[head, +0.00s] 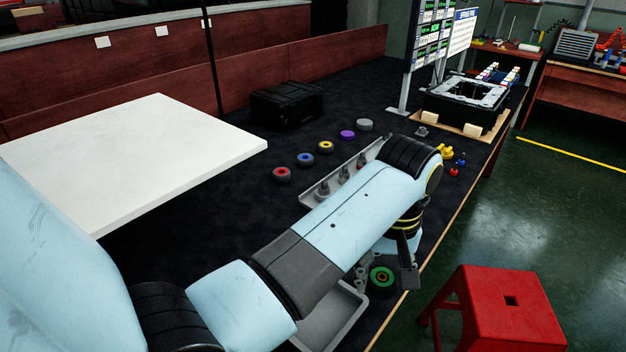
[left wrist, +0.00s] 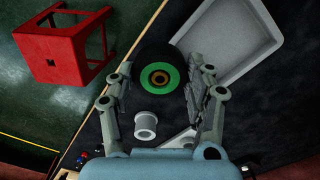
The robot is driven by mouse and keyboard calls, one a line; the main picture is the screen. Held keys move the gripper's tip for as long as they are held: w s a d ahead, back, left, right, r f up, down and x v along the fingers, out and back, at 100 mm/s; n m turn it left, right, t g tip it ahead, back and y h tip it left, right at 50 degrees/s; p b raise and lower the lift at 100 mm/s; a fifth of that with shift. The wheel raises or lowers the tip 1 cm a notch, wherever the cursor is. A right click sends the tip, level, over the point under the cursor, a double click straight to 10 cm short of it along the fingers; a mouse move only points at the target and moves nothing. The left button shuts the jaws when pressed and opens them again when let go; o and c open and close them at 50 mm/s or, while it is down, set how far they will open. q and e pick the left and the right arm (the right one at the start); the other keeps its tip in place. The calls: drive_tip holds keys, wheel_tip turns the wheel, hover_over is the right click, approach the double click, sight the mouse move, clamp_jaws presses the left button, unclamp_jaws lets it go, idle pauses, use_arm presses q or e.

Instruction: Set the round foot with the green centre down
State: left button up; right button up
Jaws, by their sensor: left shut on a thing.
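The round foot with the green centre (head: 382,278) is a black disc with a green ring, near the front edge of the dark table. It also shows in the left wrist view (left wrist: 172,79), between the fingertips. My left gripper (head: 386,270) comes down from the blue arm and is shut on this foot. Its fingers also show in the left wrist view (left wrist: 165,76), one on each side of the disc. I cannot tell whether the foot touches the table. My right gripper is not in view.
A grey tray (left wrist: 253,20) lies beside the foot. A pale cylindrical piece (left wrist: 146,124) stands near the fingers. Discs with red (head: 282,174), blue (head: 305,160) and yellow (head: 326,147) centres lie further back. A red stool (head: 500,315) stands beyond the table edge.

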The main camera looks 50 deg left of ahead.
use_arm(q)
drive_tip(key=shift+s+a+f, duration=0.2)
drive_tip(key=shift+s+a, duration=0.05)
drive_tip(key=shift+s, duration=0.05)
drive_tip(key=p, duration=0.1)
hover_over(314, 312)
wheel_tip(314, 312, down, 6)
drive_tip(key=shift+f, duration=0.2)
drive_tip(key=shift+s+f, duration=0.1)
drive_tip(key=shift+f, duration=0.15)
wheel_tip(314, 312, down, 4)
drive_tip(key=shift+r, duration=0.25)
drive_tip(key=shift+f, duration=0.1)
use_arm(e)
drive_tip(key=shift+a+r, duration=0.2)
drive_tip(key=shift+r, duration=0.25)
use_arm(q)
drive_tip(key=o, duration=1.2)
drive_tip(key=shift+f, duration=0.15)
drive_tip(key=shift+c, duration=0.2)
